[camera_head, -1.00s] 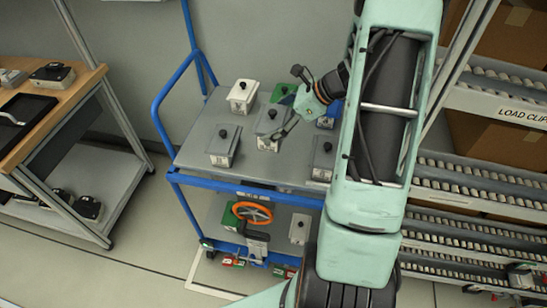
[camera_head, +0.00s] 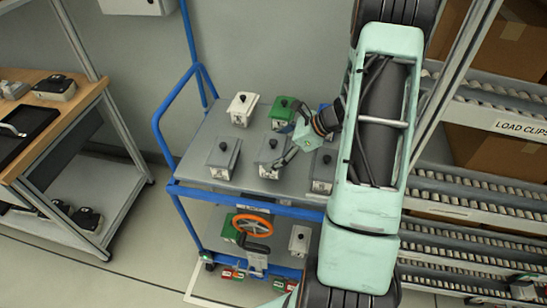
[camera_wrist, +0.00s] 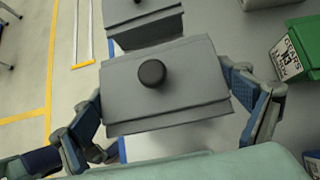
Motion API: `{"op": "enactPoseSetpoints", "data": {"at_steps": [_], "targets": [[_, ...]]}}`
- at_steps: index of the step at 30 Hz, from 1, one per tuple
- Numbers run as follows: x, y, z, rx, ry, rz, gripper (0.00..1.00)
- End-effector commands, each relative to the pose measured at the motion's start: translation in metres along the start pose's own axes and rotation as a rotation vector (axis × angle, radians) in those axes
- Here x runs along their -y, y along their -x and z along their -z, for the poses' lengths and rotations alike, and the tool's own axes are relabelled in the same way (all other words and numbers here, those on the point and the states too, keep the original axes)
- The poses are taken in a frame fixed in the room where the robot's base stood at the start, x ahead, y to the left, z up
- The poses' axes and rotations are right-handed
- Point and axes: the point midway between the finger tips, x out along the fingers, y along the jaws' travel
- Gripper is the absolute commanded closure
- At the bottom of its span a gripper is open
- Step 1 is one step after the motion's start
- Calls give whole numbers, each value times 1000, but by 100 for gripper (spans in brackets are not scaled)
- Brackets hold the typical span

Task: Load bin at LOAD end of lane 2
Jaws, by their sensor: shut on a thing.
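My gripper (camera_head: 283,156) is at a grey lidded bin (camera_head: 270,156) with a black knob, in the middle of the blue cart's top shelf. In the wrist view the same grey bin (camera_wrist: 168,98) fills the centre, with a finger against its left and right sides. My gripper (camera_wrist: 170,112) is shut on it. I cannot tell whether its base touches the shelf. In the head view, roller lanes (camera_head: 455,185) stand at the right, partly behind my arm. I cannot tell which is lane 2.
The blue cart (camera_head: 250,198) also holds a white bin (camera_head: 241,110), a green bin (camera_head: 283,113) and two other grey bins (camera_head: 223,158) (camera_head: 323,172) close to the held one. A workbench (camera_head: 75,115) stands at the left. A rack label (camera_head: 520,130) reads "LOAD CLIPS".

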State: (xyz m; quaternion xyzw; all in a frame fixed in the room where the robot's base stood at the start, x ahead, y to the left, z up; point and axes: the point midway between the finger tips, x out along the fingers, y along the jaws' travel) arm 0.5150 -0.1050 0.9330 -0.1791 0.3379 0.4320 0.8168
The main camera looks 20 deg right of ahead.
Motion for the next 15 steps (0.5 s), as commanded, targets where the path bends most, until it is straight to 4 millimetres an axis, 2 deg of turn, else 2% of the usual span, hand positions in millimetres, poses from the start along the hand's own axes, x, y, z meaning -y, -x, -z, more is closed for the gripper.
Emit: {"op": "enactPoseSetpoints", "data": {"at_steps": [8, 15], "targets": [[0, -21, 21, 2, -2, 0, 52], [0, -23, 23, 2, 0, 1, 52]]}}
